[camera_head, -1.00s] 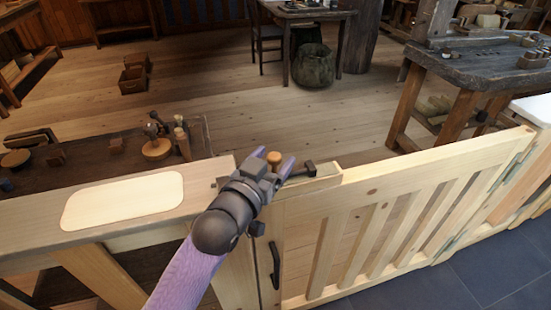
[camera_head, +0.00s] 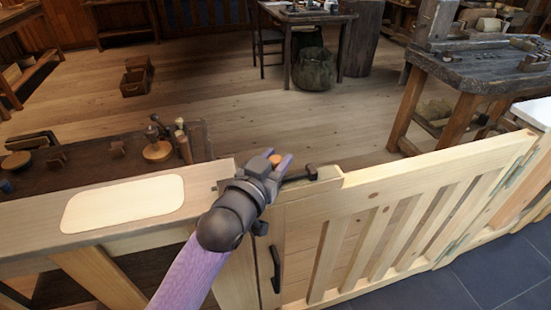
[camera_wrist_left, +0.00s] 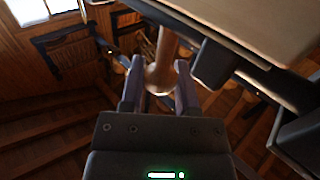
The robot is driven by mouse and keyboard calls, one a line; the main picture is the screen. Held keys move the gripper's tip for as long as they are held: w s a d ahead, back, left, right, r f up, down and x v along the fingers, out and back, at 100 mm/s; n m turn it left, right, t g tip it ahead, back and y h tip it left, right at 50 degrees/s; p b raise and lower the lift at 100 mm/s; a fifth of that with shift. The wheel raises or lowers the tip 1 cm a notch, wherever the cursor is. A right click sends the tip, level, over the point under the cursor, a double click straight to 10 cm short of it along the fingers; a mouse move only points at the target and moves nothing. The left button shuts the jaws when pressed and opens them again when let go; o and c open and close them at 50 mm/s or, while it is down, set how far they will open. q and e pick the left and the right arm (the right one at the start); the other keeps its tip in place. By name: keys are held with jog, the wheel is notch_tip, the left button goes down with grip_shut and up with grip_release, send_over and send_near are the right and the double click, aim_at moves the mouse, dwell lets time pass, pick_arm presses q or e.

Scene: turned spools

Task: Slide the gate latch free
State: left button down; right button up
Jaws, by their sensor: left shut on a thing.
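The pale wooden gate (camera_head: 440,165) with slanted slats stands in line with the wooden post and rail at its left. The latch has a dark bar (camera_head: 305,174) along the gate's top left corner and an orange-brown wooden knob (camera_head: 275,159). My left gripper (camera_head: 277,163) is at the knob, its purple fingers on either side and shut on it. In the left wrist view the turned wooden knob (camera_wrist_left: 160,78) sits between the two fingers. The gripper hides much of the latch's left part. My right gripper is not in view.
A broad rail with a pale inset panel (camera_head: 125,203) lies left of the gate. A dark handle (camera_head: 276,270) is on the gate's face. Behind stand a low bench with turned pieces (camera_head: 157,151) and a workbench (camera_head: 480,70). The floor beyond is open.

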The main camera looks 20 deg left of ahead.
aim_at(300, 173)
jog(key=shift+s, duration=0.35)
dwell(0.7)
pick_arm(q)
jog(key=w+d, duration=0.1)
jog(key=d, duration=0.1)
jog(key=w+d, duration=0.1)
jog(key=d, duration=0.1)
jog(key=shift+w, duration=0.3)
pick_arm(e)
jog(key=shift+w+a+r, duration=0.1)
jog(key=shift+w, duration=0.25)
pick_arm(q)
jog(key=c, duration=0.8)
grip_release()
jog(key=o, duration=0.5)
jog(key=shift+w+d, duration=0.1)
jog(key=shift+d, duration=0.05)
jog(key=shift+c, duration=0.2)
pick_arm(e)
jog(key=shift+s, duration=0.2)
